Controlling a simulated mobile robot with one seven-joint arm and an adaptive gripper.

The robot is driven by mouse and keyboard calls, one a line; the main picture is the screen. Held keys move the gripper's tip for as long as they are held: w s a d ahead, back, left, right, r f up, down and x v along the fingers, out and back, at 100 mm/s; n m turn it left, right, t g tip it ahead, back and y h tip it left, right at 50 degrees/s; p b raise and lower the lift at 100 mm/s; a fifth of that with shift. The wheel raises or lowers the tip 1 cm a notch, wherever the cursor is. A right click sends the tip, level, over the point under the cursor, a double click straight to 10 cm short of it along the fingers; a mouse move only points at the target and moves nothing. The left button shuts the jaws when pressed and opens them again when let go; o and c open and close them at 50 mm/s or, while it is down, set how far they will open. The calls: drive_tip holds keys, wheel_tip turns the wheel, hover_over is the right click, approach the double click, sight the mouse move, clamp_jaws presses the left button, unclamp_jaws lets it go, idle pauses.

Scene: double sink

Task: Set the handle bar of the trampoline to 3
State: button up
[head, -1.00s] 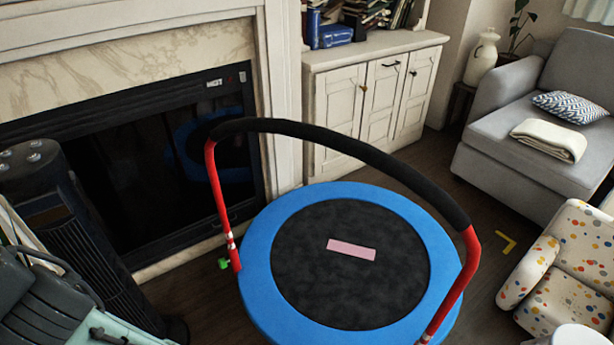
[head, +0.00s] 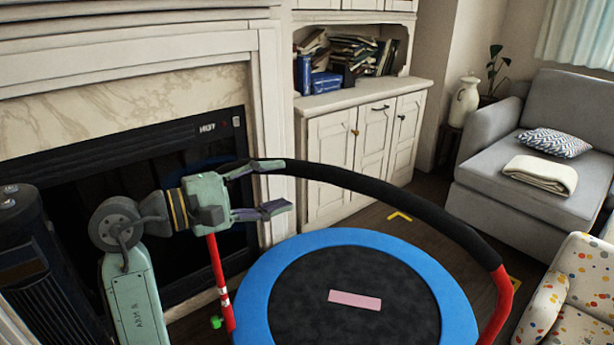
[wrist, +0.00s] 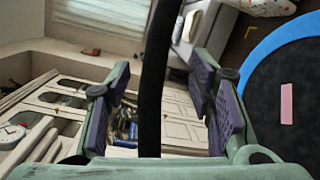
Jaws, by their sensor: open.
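The trampoline (head: 255,290) has a blue rim and a dark mat with a pink label. Its handle bar (head: 400,195) is a black padded arch on red posts and stands upright over the rim. The left post (head: 217,270) has white marks and a green knob (head: 216,322) low down. My gripper (head: 270,188) is open at the left end of the arch. In the wrist view, the black bar (wrist: 155,80) runs between my spread fingers (wrist: 162,80), with gaps on both sides. My gripper hides the upper left bend in the head view. No setting number is readable.
A fireplace (head: 150,150) stands behind my arm, and a black tower (head: 40,260) is at the left. A white cabinet (head: 375,135) is behind the trampoline. A grey sofa (head: 510,195) and a dotted chair (head: 565,290) are at the right. Some floor is clear between trampoline and sofa.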

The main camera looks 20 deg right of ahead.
sight(314, 175)
drive_tip(key=p+x, duration=0.1)
drive_tip(key=x, duration=0.9)
drive_tip(key=shift+d+r, duration=0.1)
drive_tip(key=shift+d, duration=0.15)
drive_tip(key=shift+r, duration=0.1)
clamp_jaws()
